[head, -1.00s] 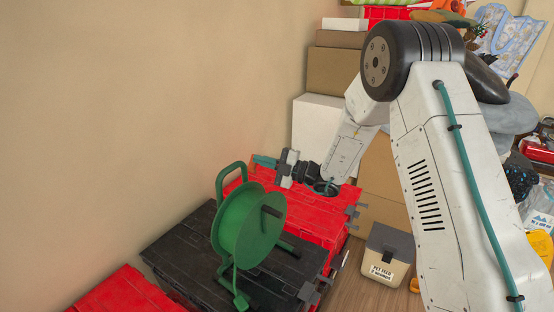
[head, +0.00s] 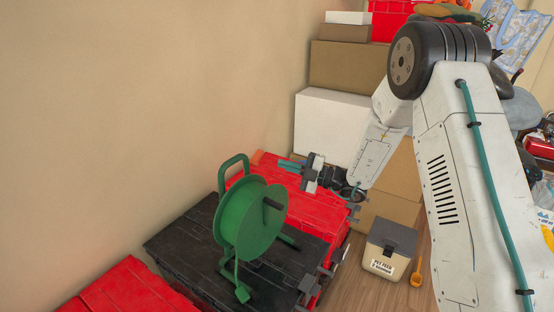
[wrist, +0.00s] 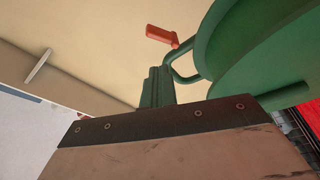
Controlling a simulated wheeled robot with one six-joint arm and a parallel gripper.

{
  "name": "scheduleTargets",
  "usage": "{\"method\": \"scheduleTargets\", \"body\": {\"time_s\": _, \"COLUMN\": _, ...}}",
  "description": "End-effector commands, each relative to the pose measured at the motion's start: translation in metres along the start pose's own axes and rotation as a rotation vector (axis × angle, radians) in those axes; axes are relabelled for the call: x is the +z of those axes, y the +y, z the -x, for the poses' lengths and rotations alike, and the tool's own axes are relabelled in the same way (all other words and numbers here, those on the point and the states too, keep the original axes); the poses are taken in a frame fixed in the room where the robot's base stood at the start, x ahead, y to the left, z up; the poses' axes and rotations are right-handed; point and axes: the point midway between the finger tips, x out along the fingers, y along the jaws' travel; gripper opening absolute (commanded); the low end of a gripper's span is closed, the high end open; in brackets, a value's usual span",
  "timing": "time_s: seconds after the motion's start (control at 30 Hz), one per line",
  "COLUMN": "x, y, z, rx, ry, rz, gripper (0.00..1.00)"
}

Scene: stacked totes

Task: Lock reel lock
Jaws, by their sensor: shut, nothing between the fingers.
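The green cable reel (head: 250,222) stands upright on a black tote, with a dark crank knob on its face and a loop handle at the top left. In the wrist view the reel (wrist: 265,50) fills the upper right, seen close up. A small orange-red piece (wrist: 162,36) shows beside its handle; it may be the reel lock, but I cannot tell how it is set. My gripper (head: 284,164) is behind and right of the reel, over the red tote, its fingers pointing left. In the wrist view its green fingers (wrist: 157,75) are shut and empty, apart from the orange-red piece.
The black tote (head: 180,248) sits beside a red tote (head: 312,208), with another red tote (head: 115,290) at the lower left. A white box (head: 335,122) and brown boxes stand behind my gripper. A pet feed bin (head: 390,245) is on the floor at right. A wall bounds the left.

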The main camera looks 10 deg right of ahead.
Motion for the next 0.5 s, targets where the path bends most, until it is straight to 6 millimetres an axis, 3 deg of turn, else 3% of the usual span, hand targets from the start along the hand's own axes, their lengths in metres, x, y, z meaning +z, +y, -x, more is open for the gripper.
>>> {"method": "scheduleTargets", "body": {"time_s": 0.2, "x": 0.001, "y": -0.004, "z": 0.018, "rx": -0.001, "ry": 0.002, "rz": 0.0, "gripper": 0.0}}
{"method": "scheduleTargets", "body": {"time_s": 0.5, "x": 0.001, "y": -0.005, "z": 0.02, "rx": -0.002, "ry": 0.004, "rz": 0.0, "gripper": 0.0}}
